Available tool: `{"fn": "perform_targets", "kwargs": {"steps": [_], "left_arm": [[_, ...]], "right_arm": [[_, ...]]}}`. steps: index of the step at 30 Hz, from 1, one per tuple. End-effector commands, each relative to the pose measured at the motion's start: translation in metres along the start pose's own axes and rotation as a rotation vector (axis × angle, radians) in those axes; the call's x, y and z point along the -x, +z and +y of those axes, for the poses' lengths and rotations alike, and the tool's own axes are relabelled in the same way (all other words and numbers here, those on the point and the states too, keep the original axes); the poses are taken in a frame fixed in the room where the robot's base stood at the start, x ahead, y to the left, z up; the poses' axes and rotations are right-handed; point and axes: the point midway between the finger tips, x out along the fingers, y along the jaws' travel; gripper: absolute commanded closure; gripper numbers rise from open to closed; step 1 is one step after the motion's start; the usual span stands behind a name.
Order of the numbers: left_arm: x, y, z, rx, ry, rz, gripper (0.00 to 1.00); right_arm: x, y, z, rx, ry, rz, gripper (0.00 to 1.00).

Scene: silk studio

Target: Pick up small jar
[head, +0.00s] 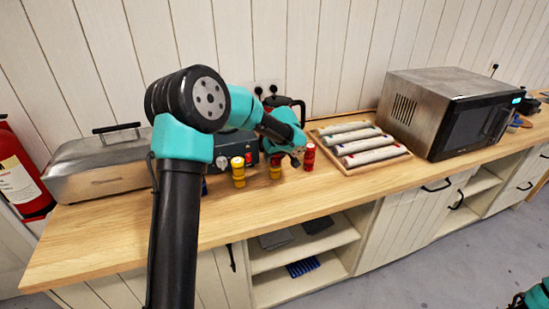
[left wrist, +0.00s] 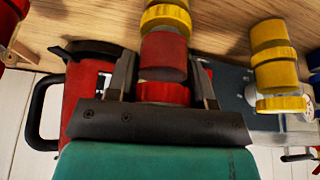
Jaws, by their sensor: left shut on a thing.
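Small jars stand on the wooden counter in the head view. A yellow jar (head: 238,172) is at left, a red jar (head: 309,158) at right, and a red-over-yellow column (head: 275,172) between them. My left gripper (head: 286,157) is down at this middle column. In the left wrist view my left gripper (left wrist: 163,72) is shut on a red jar (left wrist: 163,55), with a finger on either side. Its red lid (left wrist: 160,92) is nearest the palm, and a yellow jar (left wrist: 165,18) lies in line beyond it. Another yellow jar (left wrist: 273,55) is to the right.
A metal box (head: 97,168) with a lid stands at left. A grey-blue device (head: 235,148) is behind the jars. A wooden tray of rolls (head: 403,156) and a microwave (head: 455,110) are to the right. The counter's front strip (head: 270,207) is clear.

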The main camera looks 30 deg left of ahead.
Motion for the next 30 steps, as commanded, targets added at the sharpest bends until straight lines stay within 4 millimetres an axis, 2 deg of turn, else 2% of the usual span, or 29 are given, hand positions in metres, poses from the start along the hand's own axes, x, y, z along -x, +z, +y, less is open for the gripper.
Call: {"fn": "perform_targets", "kwargs": {"steps": [8, 14, 20, 30], "left_arm": [[0.026, -0.011, 0.000, 0.001, 0.001, 0.002, 0.77], [0.036, 0.005, -0.008, -0.002, 0.000, 0.001, 0.77], [0.051, 0.033, -0.022, -0.003, 0.000, 0.001, 0.77], [0.085, 0.097, -0.054, -0.003, 0.000, 0.000, 0.77]], "right_arm": [[0.000, 0.000, 0.000, 0.000, 0.000, 0.000, 0.57], [0.000, 0.000, 0.000, 0.000, 0.000, 0.000, 0.57], [0.000, 0.000, 0.000, 0.000, 0.000, 0.000, 0.57], [0.000, 0.000, 0.000, 0.000, 0.000, 0.000, 0.57]]}}
